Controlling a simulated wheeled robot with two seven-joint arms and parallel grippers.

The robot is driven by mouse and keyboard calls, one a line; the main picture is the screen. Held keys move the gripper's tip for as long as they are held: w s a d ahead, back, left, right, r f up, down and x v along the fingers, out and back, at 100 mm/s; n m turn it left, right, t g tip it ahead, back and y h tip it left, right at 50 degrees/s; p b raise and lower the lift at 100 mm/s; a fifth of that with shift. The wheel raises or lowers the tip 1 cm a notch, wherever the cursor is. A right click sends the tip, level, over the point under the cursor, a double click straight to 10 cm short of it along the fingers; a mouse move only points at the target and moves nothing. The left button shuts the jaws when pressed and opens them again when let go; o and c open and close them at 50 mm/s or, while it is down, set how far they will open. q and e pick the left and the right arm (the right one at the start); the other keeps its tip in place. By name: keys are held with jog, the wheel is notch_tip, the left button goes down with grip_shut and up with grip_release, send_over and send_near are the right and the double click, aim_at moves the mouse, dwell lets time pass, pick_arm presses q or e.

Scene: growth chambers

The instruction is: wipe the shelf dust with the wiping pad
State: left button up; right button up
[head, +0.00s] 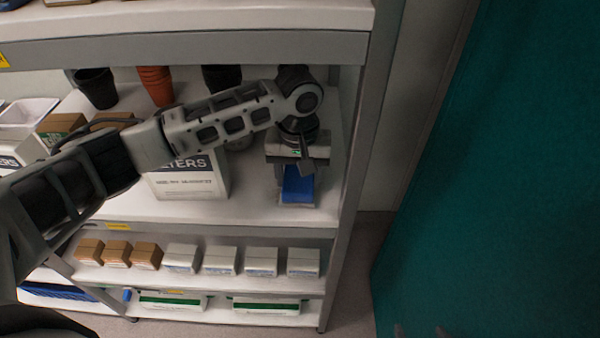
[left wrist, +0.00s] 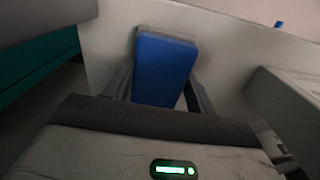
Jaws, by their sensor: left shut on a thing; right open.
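The wiping pad (head: 298,188) is a blue block, held between the fingers of my left gripper (head: 297,192) at the right end of the middle shelf (head: 255,211). In the left wrist view the pad (left wrist: 163,68) sits between both fingers, with the pale shelf surface beyond it. I cannot tell if the pad touches the shelf. I cannot make out dust in either view; the gripper and arm hide part of the shelf. Two dark tips at the bottom edge of the head view look like my right gripper (head: 420,331), open and empty, away from the shelf.
A white filters box (head: 190,183) stands left of the pad, partly behind my left arm. Dark and terracotta pots (head: 156,84) stand at the back. A shelf post (head: 352,150) bounds the right side. Small boxes (head: 219,260) line the lower shelf. A teal panel (head: 490,180) stands at right.

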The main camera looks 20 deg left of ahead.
pick_arm(q)
jog(key=shift+s+a+r, duration=0.1)
jog(key=shift+s+a, duration=0.15)
jog(key=shift+a, duration=0.65)
jog(key=shift+s+a, duration=0.25)
jog(key=shift+a, duration=0.6)
jog(key=shift+s+a+f, duration=0.1)
jog(key=shift+s+a, duration=0.2)
jog(key=shift+a, duration=0.6)
jog(key=shift+s+a+f, duration=0.1)
jog(key=shift+s+a, duration=0.15)
jog(key=shift+a, duration=0.65)
jog(key=shift+w+d+r, duration=0.1)
jog(key=shift+w+d, duration=0.1)
jog(key=shift+d, duration=0.45)
jog(key=shift+w+d+f, duration=0.1)
jog(key=shift+w+d, duration=0.1)
jog(key=shift+d, duration=0.45)
jog(key=shift+w+d+r, duration=0.1)
jog(key=shift+w+d, duration=0.1)
jog(key=shift+d, duration=0.45)
jog(key=shift+w+d, duration=0.25)
jog(key=shift+d, duration=0.65)
jog(key=shift+w+d, duration=0.2)
jog(key=shift+d, duration=0.65)
jog(key=shift+f, duration=0.2)
jog(key=shift+r, duration=3.1)
jog(key=shift+r, duration=0.1)
